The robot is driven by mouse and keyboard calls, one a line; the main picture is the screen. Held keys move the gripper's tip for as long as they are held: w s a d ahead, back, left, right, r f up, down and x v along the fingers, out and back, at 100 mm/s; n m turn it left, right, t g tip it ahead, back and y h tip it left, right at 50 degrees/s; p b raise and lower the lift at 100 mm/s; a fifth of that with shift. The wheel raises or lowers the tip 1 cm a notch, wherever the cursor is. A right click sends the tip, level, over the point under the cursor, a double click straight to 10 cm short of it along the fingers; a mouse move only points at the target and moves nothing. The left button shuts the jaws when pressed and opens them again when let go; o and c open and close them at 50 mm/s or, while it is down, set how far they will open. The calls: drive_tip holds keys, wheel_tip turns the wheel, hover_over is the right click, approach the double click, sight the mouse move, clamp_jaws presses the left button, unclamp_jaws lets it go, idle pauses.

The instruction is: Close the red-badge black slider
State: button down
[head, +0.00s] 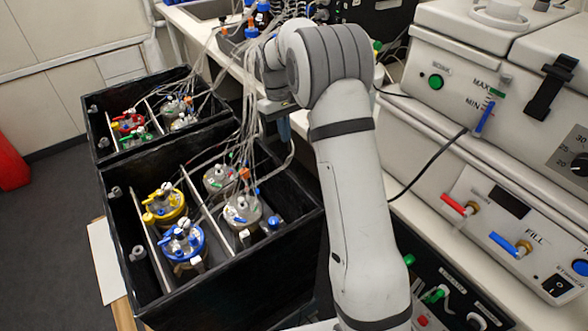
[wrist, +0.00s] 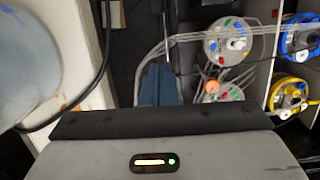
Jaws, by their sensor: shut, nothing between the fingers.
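I cannot make out a black slider with a red badge in either view; my arm covers part of the bench behind it. My gripper (head: 284,128) hangs beside the right wall of the black shaker boxes, partly hidden by my arm. Its blue-grey fingers also show in the wrist view (wrist: 156,84). They are together, with nothing between them. Tubing passes close to the fingers.
The near black box (head: 230,275) holds bioreactors with yellow (head: 164,204), blue (head: 183,243) and grey tops. The far box (head: 95,120) holds red and green ones. Bundled tubes (head: 243,150) rise beside my arm. A white bench with machines (head: 470,130) stands right.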

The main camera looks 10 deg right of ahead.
drive_tip(key=s+d+p+x, duration=0.1)
drive_tip(key=s+x, duration=0.1)
drive_tip(key=x, duration=1)
drive_tip(key=shift+s+r, duration=0.2)
drive_tip(key=shift+r, duration=0.15)
drive_tip(key=shift+d, duration=0.15)
